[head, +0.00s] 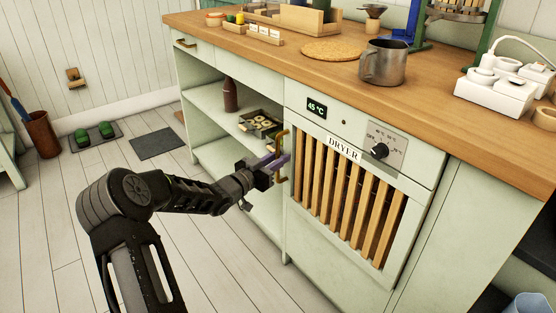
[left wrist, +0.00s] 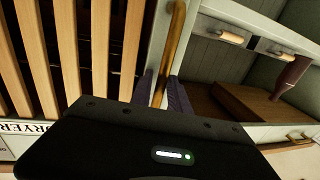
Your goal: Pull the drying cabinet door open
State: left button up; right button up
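The drying cabinet door (head: 309,218) is a pale green frame with upright wooden slats, marked DRYER; it looks closed, flush with the cabinet front. Its slats (left wrist: 66,45) fill the left of the left wrist view. A brass bar handle (head: 285,136) stands upright at the door's left edge. My left gripper (head: 281,162) is at this handle. In the left wrist view the handle (left wrist: 174,40) passes between the two fingers (left wrist: 161,85), one on each side. Whether both fingers press on it is too small to tell. My right gripper is not in view.
Open shelves left of the door hold a dark bottle (head: 230,95) and a tray (head: 261,124). The wooden counter (head: 330,75) above carries a metal mug (head: 384,62) and a round cork mat (head: 332,50). The floor (head: 60,215) in front is clear.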

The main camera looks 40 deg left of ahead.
pick_arm(q)
grip_shut()
dwell(1.4)
